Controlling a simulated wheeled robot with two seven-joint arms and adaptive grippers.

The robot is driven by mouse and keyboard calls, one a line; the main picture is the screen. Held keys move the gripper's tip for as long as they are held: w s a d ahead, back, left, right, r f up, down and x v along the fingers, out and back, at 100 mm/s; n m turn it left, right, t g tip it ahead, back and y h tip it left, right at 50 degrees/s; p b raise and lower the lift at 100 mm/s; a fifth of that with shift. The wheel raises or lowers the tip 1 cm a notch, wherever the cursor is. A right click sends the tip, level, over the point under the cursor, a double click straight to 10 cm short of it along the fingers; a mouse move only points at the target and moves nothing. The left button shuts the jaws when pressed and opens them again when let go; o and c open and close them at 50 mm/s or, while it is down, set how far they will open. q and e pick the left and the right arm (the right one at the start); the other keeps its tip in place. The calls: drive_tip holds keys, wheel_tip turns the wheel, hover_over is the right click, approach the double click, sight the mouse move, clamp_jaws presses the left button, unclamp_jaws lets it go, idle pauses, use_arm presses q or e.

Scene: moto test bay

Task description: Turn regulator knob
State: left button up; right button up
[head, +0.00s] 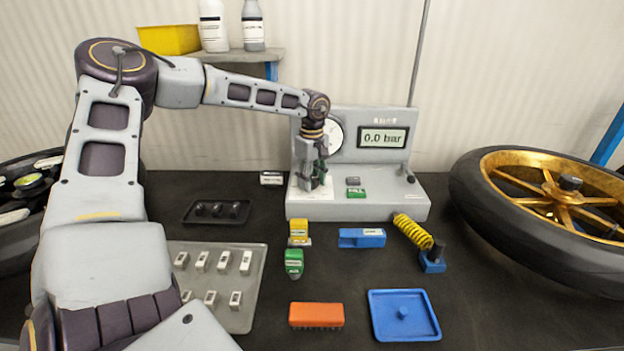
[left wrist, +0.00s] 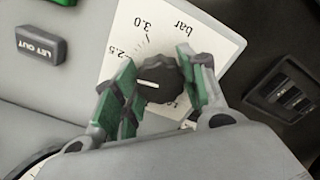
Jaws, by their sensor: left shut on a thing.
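The regulator knob (left wrist: 158,82) is black and round with a white pointer line. It sits on a white dial plate (left wrist: 128,32) marked in bar, with 2.5 and 3.0 readable. My left gripper (left wrist: 156,80) has its green-padded fingers on either side of the knob, shut on it. In the head view my left gripper (head: 312,182) reaches down onto the left part of the grey test stand (head: 350,210), and it hides the knob there. The stand's display (head: 382,138) reads 0.0 bar. My right gripper is not in view.
A grey LET OUT button (left wrist: 40,46) and a green button (head: 356,193) lie right of the knob in the head view. A yellow spring (head: 412,231), blue tray (head: 404,315), orange block (head: 316,315) and parts tray (head: 242,318) lie in front.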

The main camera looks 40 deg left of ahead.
sight(312, 178)
use_arm(q)
drive_tip(key=o, duration=1)
drive_tip(key=shift+a, duration=0.1)
drive_tip(key=shift+r, duration=0.1)
drive_tip(key=shift+r, duration=5.9)
